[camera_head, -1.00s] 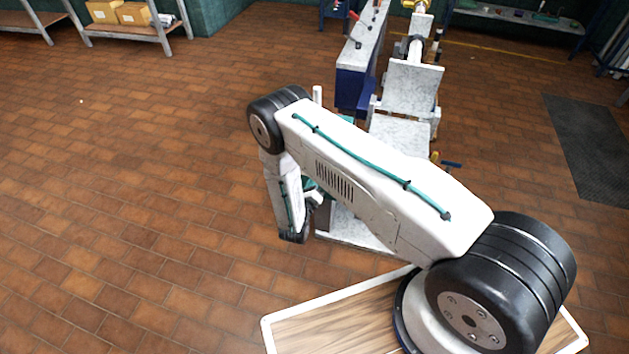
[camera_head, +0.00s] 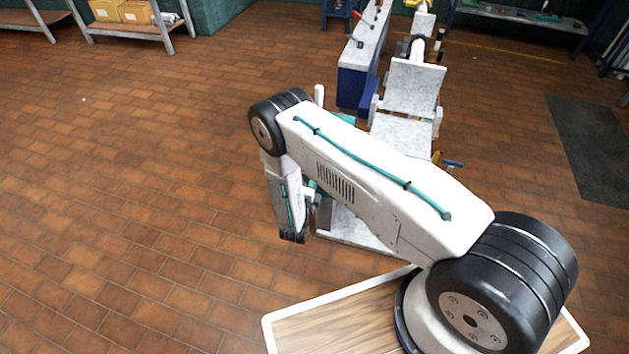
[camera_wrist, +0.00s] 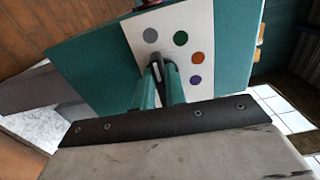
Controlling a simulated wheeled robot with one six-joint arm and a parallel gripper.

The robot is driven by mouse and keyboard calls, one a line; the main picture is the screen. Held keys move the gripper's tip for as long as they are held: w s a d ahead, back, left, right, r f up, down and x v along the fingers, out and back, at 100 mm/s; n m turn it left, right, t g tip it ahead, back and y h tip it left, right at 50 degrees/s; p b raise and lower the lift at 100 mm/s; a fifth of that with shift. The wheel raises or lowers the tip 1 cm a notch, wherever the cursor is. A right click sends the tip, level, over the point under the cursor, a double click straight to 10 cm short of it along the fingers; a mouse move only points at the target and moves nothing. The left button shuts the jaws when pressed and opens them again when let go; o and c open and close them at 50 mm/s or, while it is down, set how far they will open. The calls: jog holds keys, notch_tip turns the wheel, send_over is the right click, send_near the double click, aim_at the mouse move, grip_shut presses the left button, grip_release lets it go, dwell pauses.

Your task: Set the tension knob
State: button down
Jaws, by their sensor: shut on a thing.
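In the wrist view, a teal panel (camera_wrist: 90,55) carries a white dial plate (camera_wrist: 205,30) with a grey dot (camera_wrist: 150,35), a green dot (camera_wrist: 181,38), an orange dot (camera_wrist: 196,57) and a purple dot (camera_wrist: 195,79). My gripper (camera_wrist: 160,76) reaches in from below and is shut on the small dark tension knob (camera_wrist: 157,61) at the plate. The fingers hide most of the knob, so I cannot tell which dot its pointer faces. In the head view, my own arm hides the panel and knob almost entirely.
A machine with grey-white plates (camera_head: 414,85) and a blue bench (camera_head: 357,80) stand beyond my arm. A shelf with boxes (camera_head: 135,12) is at the far left. A dark mat (camera_head: 600,140) lies at right. The brick floor at left is clear.

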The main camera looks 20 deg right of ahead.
jog(key=shift+n, duration=0.3)
jog(key=c, duration=1.4)
grip_release()
jog(key=shift+c, duration=0.2)
jog(key=v, duration=0.8)
